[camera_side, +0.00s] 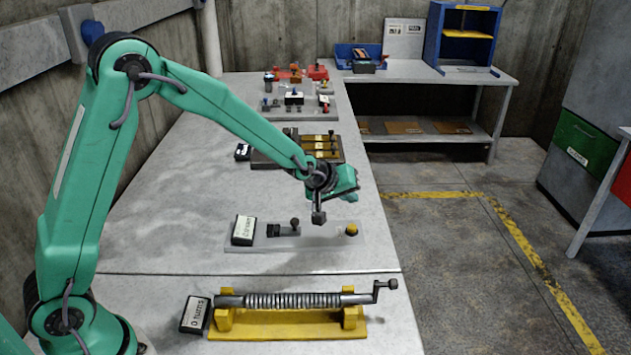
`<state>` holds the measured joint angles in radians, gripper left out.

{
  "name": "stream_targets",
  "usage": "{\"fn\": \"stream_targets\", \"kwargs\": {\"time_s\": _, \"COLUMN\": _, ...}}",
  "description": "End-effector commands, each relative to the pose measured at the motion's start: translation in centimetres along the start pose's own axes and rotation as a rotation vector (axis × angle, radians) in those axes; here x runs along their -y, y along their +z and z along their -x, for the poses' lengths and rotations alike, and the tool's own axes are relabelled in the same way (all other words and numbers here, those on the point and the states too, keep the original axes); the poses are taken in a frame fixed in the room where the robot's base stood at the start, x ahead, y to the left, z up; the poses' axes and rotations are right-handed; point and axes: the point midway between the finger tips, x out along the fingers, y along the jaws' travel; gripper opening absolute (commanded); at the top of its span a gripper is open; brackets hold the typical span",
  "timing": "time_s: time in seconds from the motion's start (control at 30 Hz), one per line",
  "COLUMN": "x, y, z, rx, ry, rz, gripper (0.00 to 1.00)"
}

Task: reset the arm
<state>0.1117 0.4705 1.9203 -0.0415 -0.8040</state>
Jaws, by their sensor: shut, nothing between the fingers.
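My arm is green with dark joints, and it reaches from the left over the grey bench. My gripper (319,217) points down and is shut and empty. It is above a pale plate (335,238) that carries a small dark lever fixture (285,228) and a yellow knob (352,230). The gripper is between the lever fixture and the yellow knob in the picture. I see no contact with either, but the exact height is hard to tell.
In front is a yellow stand (290,328) with a coiled shaft (305,299) and crank (386,287). Behind the gripper is a dark block with brass strips (320,146). Further back are several small fixtures (294,97) and a blue cabinet (462,35). The bench's right edge is close by.

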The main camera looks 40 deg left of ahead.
Motion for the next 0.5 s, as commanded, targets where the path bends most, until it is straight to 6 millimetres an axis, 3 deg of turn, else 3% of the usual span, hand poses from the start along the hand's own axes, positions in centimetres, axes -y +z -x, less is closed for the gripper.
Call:
{"fn": "stream_targets", "kwargs": {"time_s": 0.17, "x": -0.1, "y": -0.7, "z": 3.0, "rx": 0.007, "ry": -0.015, "rz": -0.046, "gripper": 0.0}}
{"fn": "stream_targets", "kwargs": {"time_s": 0.5, "x": 1.0, "y": -1.2, "z": 11.5, "rx": 0.045, "ry": -0.066, "rz": -0.194, "gripper": 0.0}}
